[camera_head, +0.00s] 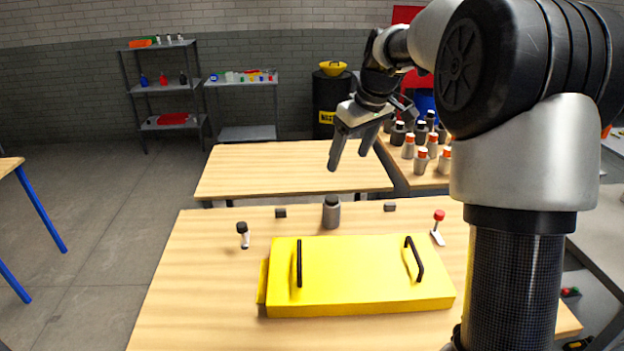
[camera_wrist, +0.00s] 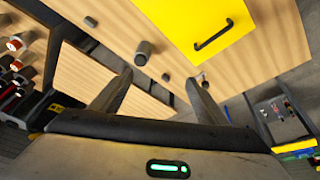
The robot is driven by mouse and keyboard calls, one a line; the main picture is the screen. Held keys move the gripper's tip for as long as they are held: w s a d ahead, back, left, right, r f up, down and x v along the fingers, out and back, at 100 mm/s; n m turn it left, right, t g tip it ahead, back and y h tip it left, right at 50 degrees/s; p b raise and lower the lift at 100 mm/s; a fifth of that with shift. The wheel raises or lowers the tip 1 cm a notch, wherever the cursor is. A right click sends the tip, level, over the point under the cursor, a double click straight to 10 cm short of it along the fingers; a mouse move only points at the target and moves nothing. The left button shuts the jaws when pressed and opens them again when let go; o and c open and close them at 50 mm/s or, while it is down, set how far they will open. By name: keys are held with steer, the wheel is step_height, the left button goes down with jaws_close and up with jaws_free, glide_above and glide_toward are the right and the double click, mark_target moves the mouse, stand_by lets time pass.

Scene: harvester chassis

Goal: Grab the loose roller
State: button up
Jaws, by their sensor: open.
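A grey cylinder with a darker top (camera_head: 331,215), which looks like the roller, stands upright on the near wooden table, just behind the yellow box. It also shows in the wrist view (camera_wrist: 145,52), just beyond my fingertips and between their lines. My gripper (camera_head: 349,162) is open and empty, raised above and behind the cylinder, with its fingers pointing down. Both fingers (camera_wrist: 158,78) show in the wrist view with a clear gap between them. Nothing touches the cylinder.
The yellow box (camera_head: 345,280) with two black handles fills the near table's middle. Two small dark blocks (camera_head: 280,213) (camera_head: 390,207) flank the cylinder. A black-topped piece (camera_head: 243,234) and a red-knobbed piece (camera_head: 438,226) stand farther out. Several bottles (camera_head: 421,160) stand on the table at back right.

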steer(key=n+y+b, duration=0.1)
steer(key=n+b, duration=0.1)
glide_toward(336, 204)
steer(key=x, duration=0.9)
steer(key=shift+b, duration=0.3)
steer(key=shift+w+x, duration=0.1)
steer(key=shift+x, duration=1.45)
steer(key=shift+w+x, duration=0.15)
steer(key=shift+x, duration=1.45)
steer(key=shift+d, duration=0.2)
steer(key=c, duration=1.4)
steer(key=shift+r, duration=0.2)
steer(key=shift+c, duration=0.8)
